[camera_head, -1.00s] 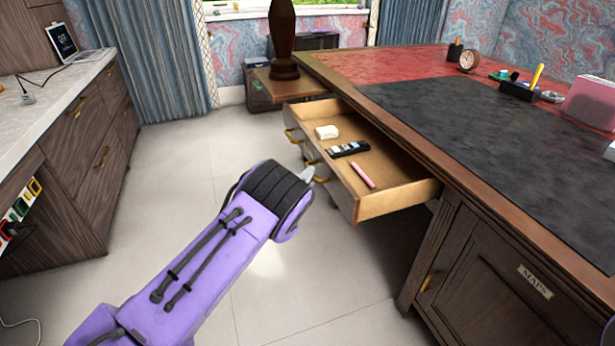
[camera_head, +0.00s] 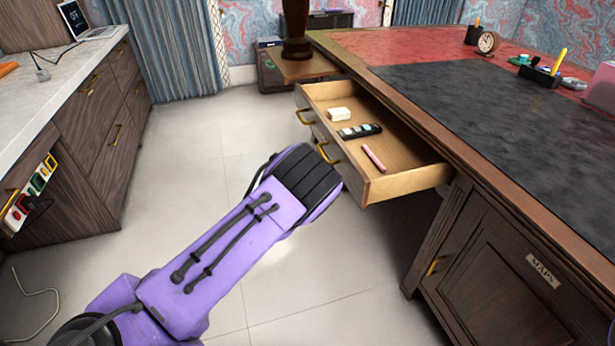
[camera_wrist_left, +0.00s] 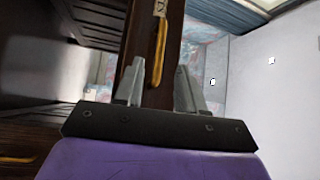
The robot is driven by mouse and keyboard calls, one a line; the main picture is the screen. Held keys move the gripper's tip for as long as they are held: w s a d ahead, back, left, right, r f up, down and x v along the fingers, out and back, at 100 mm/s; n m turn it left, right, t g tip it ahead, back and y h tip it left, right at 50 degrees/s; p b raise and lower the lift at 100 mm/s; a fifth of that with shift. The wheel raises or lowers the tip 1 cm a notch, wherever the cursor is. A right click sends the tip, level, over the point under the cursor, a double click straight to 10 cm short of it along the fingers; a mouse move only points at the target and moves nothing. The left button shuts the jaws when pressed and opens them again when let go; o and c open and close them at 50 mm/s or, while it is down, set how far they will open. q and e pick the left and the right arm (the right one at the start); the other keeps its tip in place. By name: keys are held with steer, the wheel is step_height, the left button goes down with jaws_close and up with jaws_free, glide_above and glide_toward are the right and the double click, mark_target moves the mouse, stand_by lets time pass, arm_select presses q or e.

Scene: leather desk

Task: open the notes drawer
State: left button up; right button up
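The pulled-out wooden drawer (camera_head: 412,178) stands open from the desk in the head view, with brass handles on its front. The nearer handle (camera_head: 328,152) is just beyond my left wrist. My left gripper's fingertips are hidden behind the wrist in the head view. In the left wrist view the left gripper (camera_wrist_left: 158,75) has its fingers apart, with a brass handle (camera_wrist_left: 160,45) and a dark wood front showing between them. I cannot tell whether they touch it. A pale label (camera_wrist_left: 160,8) there is unreadable. My right gripper is not in view.
The drawer holds a white block (camera_head: 339,114), a dark case (camera_head: 360,131) and a pink pen (camera_head: 373,157). A cupboard door marked MAPS (camera_head: 515,285) is at the right. The floor (camera_head: 190,190) between desk and left counter (camera_head: 60,90) is clear.

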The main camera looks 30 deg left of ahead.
arm_select(q)
steer(key=s, duration=0.4)
steer(key=shift+s+d+f, duration=0.15)
steer(key=shift+s+f, duration=0.1)
steer(key=shift+f, duration=0.1)
steer(key=s+a+f+n+g+y, duration=0.3)
steer(key=s+f+n+g, duration=0.6)
steer(key=s+f+n, duration=0.8)
steer(key=s+d+f+n+g+h, duration=0.1)
steer(key=s+d+f+n+g, duration=0.2)
steer(key=s, duration=0.8)
steer(key=s+d+f+n+g, duration=0.1)
steer(key=s+d+n+g, duration=0.3)
steer(key=s, duration=0.7)
step_height(320, 180, up, 11)
steer(key=m+p, duration=0.1)
steer(key=p, duration=1.1)
steer(key=shift+w+r+m, duration=0.15)
steer(key=shift+w+m, duration=0.15)
steer(key=shift+w, duration=0.15)
